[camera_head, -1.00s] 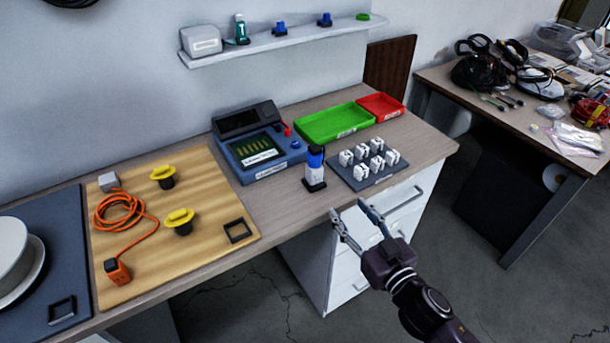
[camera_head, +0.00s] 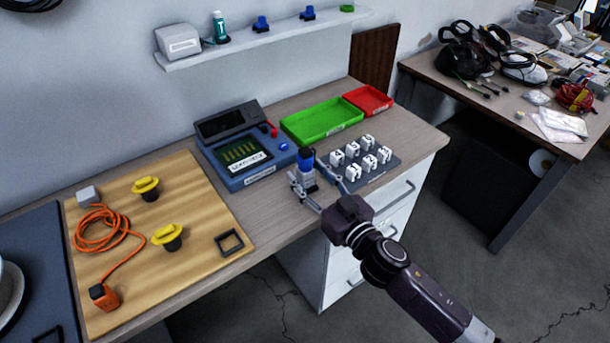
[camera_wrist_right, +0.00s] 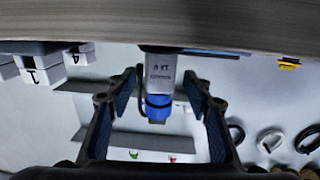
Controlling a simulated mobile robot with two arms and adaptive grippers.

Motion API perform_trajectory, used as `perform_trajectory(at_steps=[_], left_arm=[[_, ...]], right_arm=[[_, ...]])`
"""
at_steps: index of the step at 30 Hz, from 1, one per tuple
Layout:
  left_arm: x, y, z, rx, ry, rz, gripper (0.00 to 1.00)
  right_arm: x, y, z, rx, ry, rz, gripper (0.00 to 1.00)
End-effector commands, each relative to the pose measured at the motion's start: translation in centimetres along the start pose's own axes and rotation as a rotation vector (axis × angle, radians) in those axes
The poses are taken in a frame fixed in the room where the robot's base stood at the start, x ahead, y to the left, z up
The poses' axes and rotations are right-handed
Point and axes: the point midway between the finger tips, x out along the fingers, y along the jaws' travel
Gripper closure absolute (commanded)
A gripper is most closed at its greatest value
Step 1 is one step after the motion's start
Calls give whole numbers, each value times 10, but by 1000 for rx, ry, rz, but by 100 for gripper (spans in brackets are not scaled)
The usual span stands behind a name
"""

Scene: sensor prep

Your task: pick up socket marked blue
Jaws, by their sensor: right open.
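The socket with a blue top and a white, lettered body (camera_head: 306,172) stands upright at the front of the bench. In the right wrist view the socket (camera_wrist_right: 160,76) appears upside down, its blue part between the two fingers. My right gripper (camera_head: 317,178) is open, with one finger on each side of the socket. In the wrist view a gap shows between the fingers (camera_wrist_right: 160,92) and the socket on both sides. I cannot tell how deep the socket sits between them. My left gripper is not in view.
A grey rack of several white numbered blocks (camera_head: 372,178) stands close right of the socket. A blue tester (camera_head: 243,150) is behind it at left. Green (camera_head: 322,122) and red (camera_head: 370,99) trays lie farther back. A wooden board (camera_head: 200,258) lies left.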

Motion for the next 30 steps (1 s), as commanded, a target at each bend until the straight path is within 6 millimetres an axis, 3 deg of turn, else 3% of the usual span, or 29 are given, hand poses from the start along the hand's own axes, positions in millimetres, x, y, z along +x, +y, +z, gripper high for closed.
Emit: perform_trajectory(at_steps=[4, 12, 25, 30], left_arm=[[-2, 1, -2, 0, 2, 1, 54], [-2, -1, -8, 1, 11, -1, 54], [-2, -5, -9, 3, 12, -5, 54], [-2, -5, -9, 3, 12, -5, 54]], right_arm=[[15, 0, 0, 1, -1, 0, 54], [17, 0, 2, 0, -2, 0, 54], [17, 0, 2, 0, -2, 0, 100], [17, 0, 1, 0, -1, -1, 100]])
